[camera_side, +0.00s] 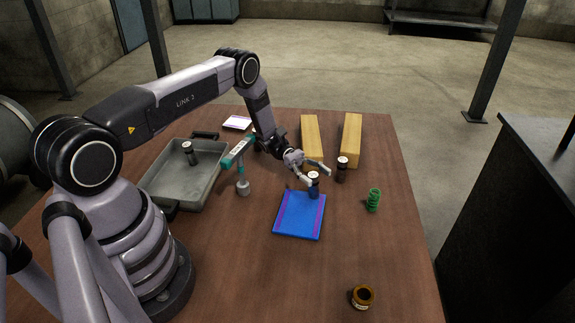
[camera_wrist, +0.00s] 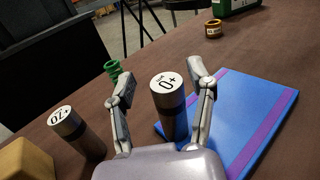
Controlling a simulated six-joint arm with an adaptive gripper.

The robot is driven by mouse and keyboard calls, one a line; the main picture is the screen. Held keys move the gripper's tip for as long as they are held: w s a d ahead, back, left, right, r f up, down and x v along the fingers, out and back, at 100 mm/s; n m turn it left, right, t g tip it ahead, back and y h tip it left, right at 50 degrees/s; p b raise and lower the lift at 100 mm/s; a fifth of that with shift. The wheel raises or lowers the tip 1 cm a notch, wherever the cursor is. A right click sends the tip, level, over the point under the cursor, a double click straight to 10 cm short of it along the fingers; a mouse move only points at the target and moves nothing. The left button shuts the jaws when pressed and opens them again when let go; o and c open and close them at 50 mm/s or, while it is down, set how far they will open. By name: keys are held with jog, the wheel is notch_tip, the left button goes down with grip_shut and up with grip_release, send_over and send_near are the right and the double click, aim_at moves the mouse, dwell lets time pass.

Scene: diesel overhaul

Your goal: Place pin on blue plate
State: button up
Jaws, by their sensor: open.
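A dark cylindrical pin with a white top marked "+0" (camera_wrist: 168,108) stands upright between the fingers of my gripper (camera_wrist: 166,88). It also shows in the side view (camera_side: 313,186), at the far edge of the blue plate (camera_side: 299,216). In the wrist view, its base appears to be on the plate (camera_wrist: 253,112), near a corner. My gripper (camera_side: 309,178) is open, one finger on either side of the pin, with a visible gap on the left. A second pin marked "+20" (camera_wrist: 77,132) stands on the table beside the plate (camera_side: 342,169). A third pin (camera_side: 189,153) stands in the grey tray.
The grey tray (camera_side: 172,205) is at the left. Two wooden blocks (camera_side: 312,142) (camera_side: 350,142) lie behind the plate. A green spring (camera_side: 373,200) stands to the right. A brown ring-like part (camera_side: 362,297) is near the front. The table right of the plate is mostly clear.

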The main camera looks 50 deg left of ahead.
jog(key=shift+a, duration=1.25)
jog(key=s+d+r+m+g+y, duration=0.1)
jog(key=s+r+m+y, duration=0.2)
jog(key=r, duration=0.6)
jog(key=s+d+r+m+g+y, duration=0.1)
jog(key=s+d+r+m+y, duration=0.15)
jog(key=r, duration=0.65)
jog(key=s+d+r+m+g+y, duration=0.1)
jog(key=s+r+m+y, duration=0.25)
jog(key=r, duration=0.45)
jog(key=s+a+r+m+t+y, duration=0.2)
jog(key=s+r+m+t+y, duration=0.2)
jog(key=s, duration=0.6)
jog(key=s+a+r+m+t+y, duration=0.2)
jog(key=s+r+m+t+y, duration=0.2)
jog(key=s, duration=0.6)
jog(key=shift+s+r+m+t+y, duration=0.15)
jog(key=shift+r+m+t+y, duration=0.15)
jog(key=shift+r+m+y, duration=0.25)
